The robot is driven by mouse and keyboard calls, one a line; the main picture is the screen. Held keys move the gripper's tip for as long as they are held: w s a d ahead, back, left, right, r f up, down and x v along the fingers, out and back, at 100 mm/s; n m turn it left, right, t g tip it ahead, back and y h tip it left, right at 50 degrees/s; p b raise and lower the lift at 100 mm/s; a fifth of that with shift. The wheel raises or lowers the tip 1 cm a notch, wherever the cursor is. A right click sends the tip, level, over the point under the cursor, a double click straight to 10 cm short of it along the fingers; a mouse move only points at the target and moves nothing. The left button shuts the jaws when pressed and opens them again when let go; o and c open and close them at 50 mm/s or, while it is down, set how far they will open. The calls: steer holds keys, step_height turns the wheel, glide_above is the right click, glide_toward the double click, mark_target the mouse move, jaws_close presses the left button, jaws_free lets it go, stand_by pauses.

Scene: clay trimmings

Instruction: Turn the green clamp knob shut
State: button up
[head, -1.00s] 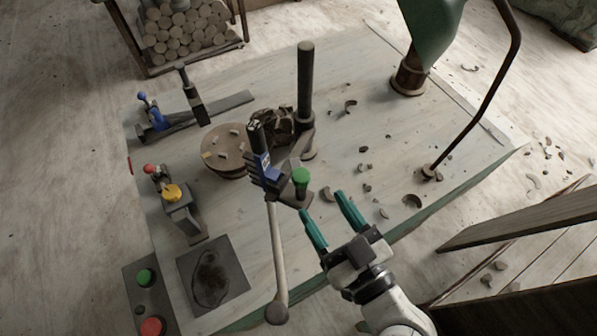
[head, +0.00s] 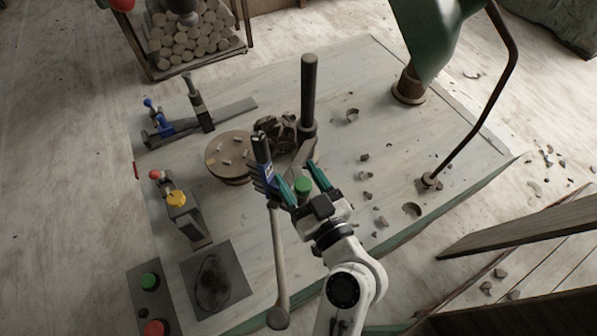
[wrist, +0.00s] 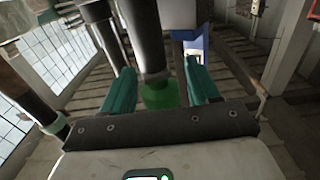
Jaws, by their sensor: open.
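The green clamp knob (head: 303,184) is a small round cap on the clamp arm beside the wheel. My gripper (head: 302,178) is open, with one teal finger on each side of the knob in the head view. In the wrist view the green knob (wrist: 160,95) sits between the two teal fingertips (wrist: 160,82), below a dark cylindrical shaft. A gap shows between the knob and the right finger; the left finger is close to the knob, and I cannot tell whether it touches.
A dark upright post (head: 308,95) stands just behind the knob. A blue-labelled dark tool head (head: 263,155) and a long lever (head: 279,270) are close on the left. The round wheel (head: 228,150) lies further left. Clay trimmings (head: 365,176) lie on the right of the table (head: 360,250).

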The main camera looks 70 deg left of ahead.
steer(key=shift+a, duration=0.2)
steer(key=c, duration=1)
steer(key=shift+o, duration=0.2)
